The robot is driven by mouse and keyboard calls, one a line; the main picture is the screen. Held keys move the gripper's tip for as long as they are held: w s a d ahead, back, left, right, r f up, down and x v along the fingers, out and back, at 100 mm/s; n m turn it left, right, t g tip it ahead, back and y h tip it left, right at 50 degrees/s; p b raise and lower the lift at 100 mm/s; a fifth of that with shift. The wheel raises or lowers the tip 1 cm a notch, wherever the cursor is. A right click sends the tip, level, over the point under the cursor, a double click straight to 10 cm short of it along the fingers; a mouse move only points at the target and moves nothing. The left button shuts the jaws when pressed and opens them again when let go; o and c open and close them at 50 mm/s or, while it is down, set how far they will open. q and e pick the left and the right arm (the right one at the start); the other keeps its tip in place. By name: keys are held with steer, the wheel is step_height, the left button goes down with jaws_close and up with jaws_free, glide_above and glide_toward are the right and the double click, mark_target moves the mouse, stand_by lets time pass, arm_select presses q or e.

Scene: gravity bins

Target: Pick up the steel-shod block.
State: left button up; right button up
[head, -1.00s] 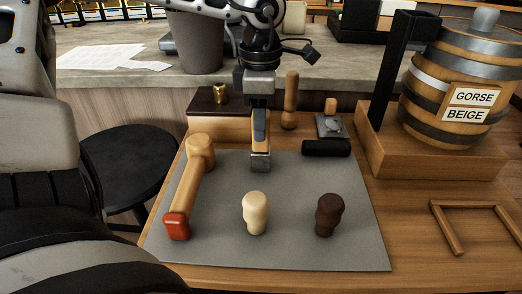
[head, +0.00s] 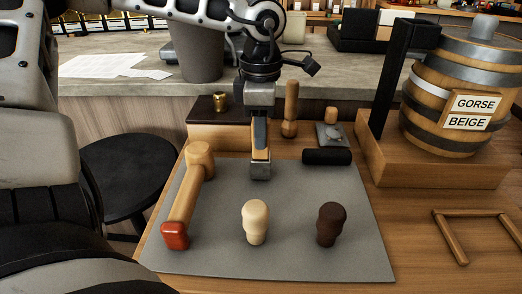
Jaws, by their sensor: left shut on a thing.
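The steel-shod block (head: 260,171) is a narrow wooden block with a grey metal shoe at its lower end. It stands upright over the back middle of the grey mat (head: 300,262). My left gripper (head: 259,143) comes down from above and is shut on the block's upper wooden part, which the fingers partly hide. I cannot tell whether the shoe touches the mat or hangs just above it. My right gripper is not in view.
Behind are a wooden tool (head: 290,108) and a metal-plated piece (head: 329,134). A barrel (head: 465,75) stands right.

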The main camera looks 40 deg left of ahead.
arm_select(q)
steer(key=shift+r+p, duration=0.35)
steer(key=shift+r, duration=0.35)
steer(key=shift+r, duration=0.2)
steer(key=shift+r+p, duration=1.65)
steer(key=shift+r, duration=0.8)
